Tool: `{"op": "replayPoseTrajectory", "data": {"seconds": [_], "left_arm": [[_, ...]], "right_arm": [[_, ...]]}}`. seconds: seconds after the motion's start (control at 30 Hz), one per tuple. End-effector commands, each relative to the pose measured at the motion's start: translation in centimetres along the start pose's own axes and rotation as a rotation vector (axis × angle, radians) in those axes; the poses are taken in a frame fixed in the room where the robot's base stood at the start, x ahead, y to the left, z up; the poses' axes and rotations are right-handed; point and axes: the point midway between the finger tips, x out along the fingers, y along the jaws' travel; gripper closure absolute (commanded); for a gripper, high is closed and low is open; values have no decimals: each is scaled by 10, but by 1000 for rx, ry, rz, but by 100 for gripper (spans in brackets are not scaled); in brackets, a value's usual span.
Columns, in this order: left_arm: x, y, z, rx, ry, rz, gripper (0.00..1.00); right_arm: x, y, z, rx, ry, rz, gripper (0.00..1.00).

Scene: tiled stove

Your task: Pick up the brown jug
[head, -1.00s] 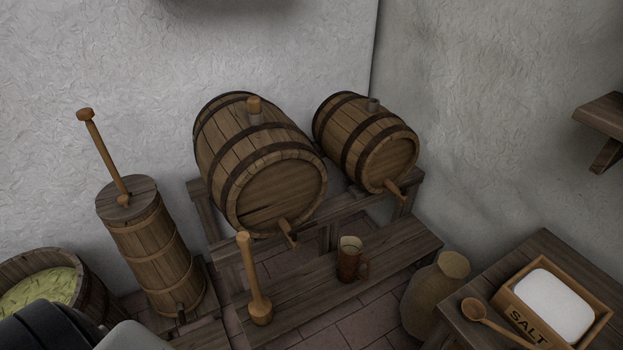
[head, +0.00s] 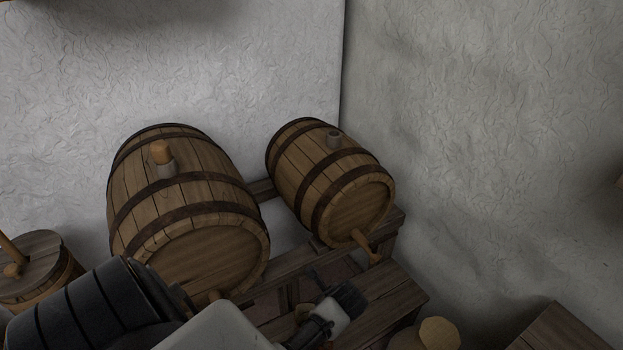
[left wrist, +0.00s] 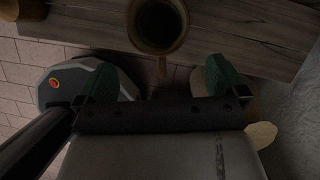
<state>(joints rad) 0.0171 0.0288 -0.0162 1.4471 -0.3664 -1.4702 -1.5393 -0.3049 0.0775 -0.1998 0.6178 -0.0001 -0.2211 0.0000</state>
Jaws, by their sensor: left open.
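The brown jug (left wrist: 158,46) is at the top middle of the left wrist view, seen from above into its dark mouth. It stands on a wooden plank bench (left wrist: 250,22), with its handle pointing toward my gripper. My left gripper (left wrist: 160,78) is open; its green-padded fingers are spread to either side, just short of the jug body, with the handle between them. In the head view my left gripper (head: 335,308) is over the low bench, and the jug is largely hidden behind it. My right gripper is not in view.
A large barrel (head: 190,215) and a smaller barrel (head: 330,185) with a spigot (head: 366,246) lie on a stand behind the bench. A wooden churn (head: 35,265) is at left. A sack (head: 438,334) and a table corner (head: 565,330) are at lower right.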

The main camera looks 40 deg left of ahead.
Motion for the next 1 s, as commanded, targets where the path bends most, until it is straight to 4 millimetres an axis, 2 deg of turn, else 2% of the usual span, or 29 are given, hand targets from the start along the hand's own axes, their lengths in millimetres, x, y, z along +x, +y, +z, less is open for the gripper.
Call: {"op": "replayPoseTrajectory", "data": {"seconds": [0.03, 0.13, 0.37, 0.67, 0.8, 1.0], "left_arm": [[12, 1, -1, 1, -1, 3, 0], [29, 1, 0, 0, -1, 3, 0], [47, 1, 0, -2, 0, 0, 0], [89, 4, 4, -2, 1, 1, 0], [96, 3, 4, -2, 1, -1, 0], [95, 3, 4, -2, 1, -2, 0]], "right_arm": [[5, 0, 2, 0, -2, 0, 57], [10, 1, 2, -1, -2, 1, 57], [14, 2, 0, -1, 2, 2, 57], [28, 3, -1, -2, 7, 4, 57], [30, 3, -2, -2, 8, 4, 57], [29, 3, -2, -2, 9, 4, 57]]}}
